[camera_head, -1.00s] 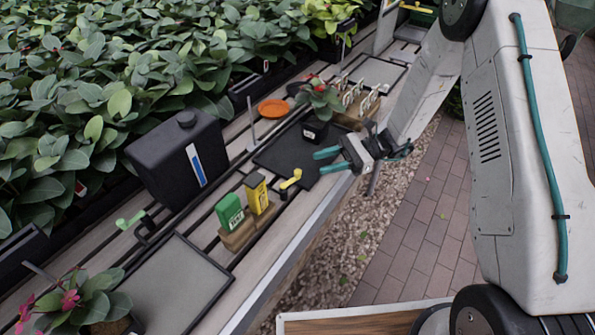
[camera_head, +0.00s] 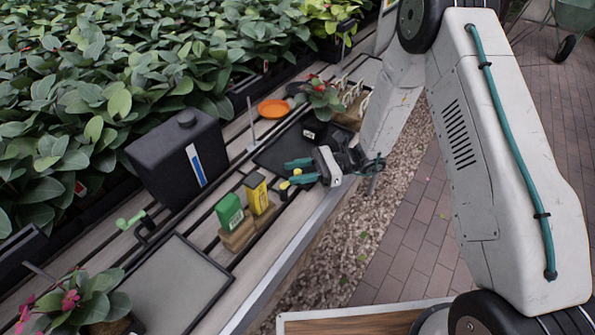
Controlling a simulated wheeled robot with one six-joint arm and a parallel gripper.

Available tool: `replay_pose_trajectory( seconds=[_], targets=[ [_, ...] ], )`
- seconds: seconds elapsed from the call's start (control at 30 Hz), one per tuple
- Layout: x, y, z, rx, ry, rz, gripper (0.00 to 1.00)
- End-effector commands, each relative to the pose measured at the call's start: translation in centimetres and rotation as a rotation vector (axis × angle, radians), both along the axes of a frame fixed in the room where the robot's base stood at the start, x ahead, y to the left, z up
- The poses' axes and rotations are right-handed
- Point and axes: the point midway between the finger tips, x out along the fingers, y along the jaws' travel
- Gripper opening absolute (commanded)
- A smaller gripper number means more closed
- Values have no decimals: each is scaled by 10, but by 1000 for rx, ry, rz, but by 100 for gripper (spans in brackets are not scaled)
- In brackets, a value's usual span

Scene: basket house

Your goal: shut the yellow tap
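The yellow tap (camera_head: 284,186) is on the bench edge to the right of the yellow box, mostly hidden by my gripper. Only small yellow parts of its handle show, so its angle cannot be read now. My gripper (camera_head: 288,173) is open, with its two teal fingers apart and pointing left. The fingers are at the tap in the picture, and a bit of yellow shows between them. I cannot tell whether they touch the handle.
A green box (camera_head: 229,211) and a yellow box (camera_head: 256,192) stand close on the left. A potted plant (camera_head: 320,98) and an orange dish (camera_head: 273,108) are behind.

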Motion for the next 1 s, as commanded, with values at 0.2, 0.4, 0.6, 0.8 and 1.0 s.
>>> replay_pose_trajectory(
  seconds=[0.2,0.4,0.6,0.8,1.0],
  targets=[
    [0,0,0,0,0,0,4],
    [0,-1,0,0,0,-3,0],
    [-2,-2,0,1,1,-43,0],
    [-8,-5,0,-1,3,-155,0],
    [-16,-7,0,-2,5,-327,0]
  ],
)
